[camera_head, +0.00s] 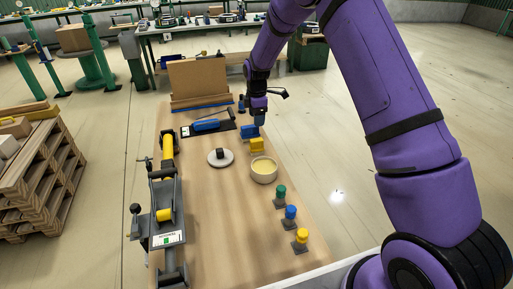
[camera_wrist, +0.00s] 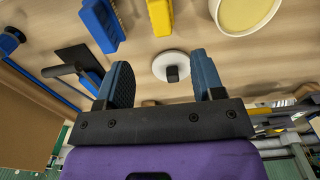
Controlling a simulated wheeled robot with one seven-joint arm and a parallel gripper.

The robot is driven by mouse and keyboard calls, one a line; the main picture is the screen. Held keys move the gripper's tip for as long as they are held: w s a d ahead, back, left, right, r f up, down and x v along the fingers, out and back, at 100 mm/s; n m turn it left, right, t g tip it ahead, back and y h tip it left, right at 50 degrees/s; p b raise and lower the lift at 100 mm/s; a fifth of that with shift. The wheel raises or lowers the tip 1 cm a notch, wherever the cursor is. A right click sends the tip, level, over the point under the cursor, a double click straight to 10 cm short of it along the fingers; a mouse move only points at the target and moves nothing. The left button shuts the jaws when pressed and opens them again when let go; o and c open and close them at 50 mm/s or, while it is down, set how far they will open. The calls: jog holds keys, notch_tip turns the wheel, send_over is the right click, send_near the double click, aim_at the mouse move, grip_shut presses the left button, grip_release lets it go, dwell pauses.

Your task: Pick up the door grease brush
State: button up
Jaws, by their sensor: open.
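I cannot tell for certain which item is the door grease brush. A small dark piece (camera_head: 220,153) stands on a round white plate (camera_head: 213,161) on the wooden table. Beside it are a blue block (camera_head: 249,132) and a yellow block (camera_head: 257,145), with a pale bowl of yellow grease (camera_head: 264,173) just in front. My gripper (camera_head: 260,119) hangs above the far part of the table, close to the blue block. In the wrist view my gripper (camera_wrist: 160,60) is open and empty, with the dark piece (camera_wrist: 172,74) showing between its fingers, farther off.
Green, blue and yellow knobs (camera_head: 290,212) stand along the table's right side. A clamp-like rig with a yellow cylinder (camera_head: 168,160) takes up the left side. A blue-handled tool (camera_head: 206,126) lies on a dark mat before an upright brown board (camera_head: 198,82). The front middle is clear.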

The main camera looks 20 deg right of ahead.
aim_at(257, 140)
jog(key=shift+w+f, duration=0.15)
jog(key=shift+f, duration=0.65)
notch_tip(257, 140, down, 10)
jog(key=shift+f, duration=0.1)
jog(key=c, duration=1)
jog(key=shift+r, duration=0.2)
notch_tip(257, 140, up, 10)
jog(key=shift+f, duration=0.1)
jog(key=o, duration=0.4)
jog(key=c, duration=0.3)
